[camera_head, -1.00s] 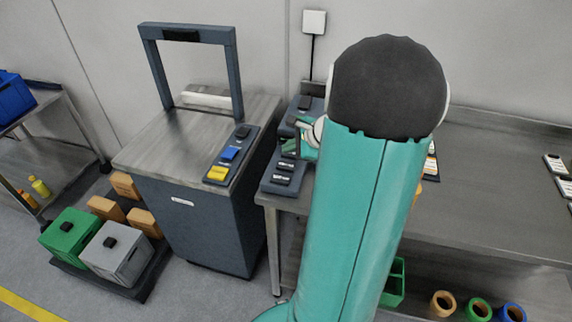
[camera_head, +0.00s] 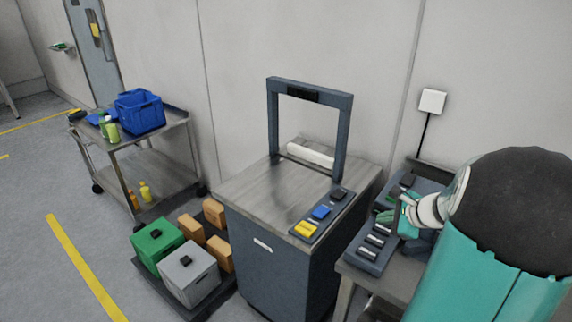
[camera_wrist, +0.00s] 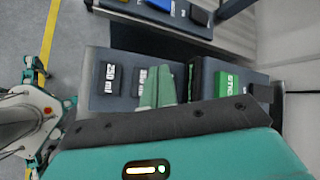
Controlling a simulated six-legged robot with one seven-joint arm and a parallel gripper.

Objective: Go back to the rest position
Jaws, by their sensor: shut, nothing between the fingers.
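My gripper (camera_head: 402,218) is at the right of the head view, above the dark button panel (camera_head: 366,252) on the steel bench. My teal arm hides part of the panel and bench. In the wrist view my gripper's green fingers (camera_wrist: 158,88) are together and empty. They show in front of the panel (camera_wrist: 124,62), between a dark labelled button (camera_wrist: 109,80) and a green button (camera_wrist: 228,84). Contact with the panel cannot be told.
A grey machine (camera_head: 270,258) with an upright frame (camera_head: 272,115) and yellow, blue and black buttons stands left of the bench. A cart (camera_head: 150,170) holds a blue bin (camera_head: 140,112). Floor at left is clear.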

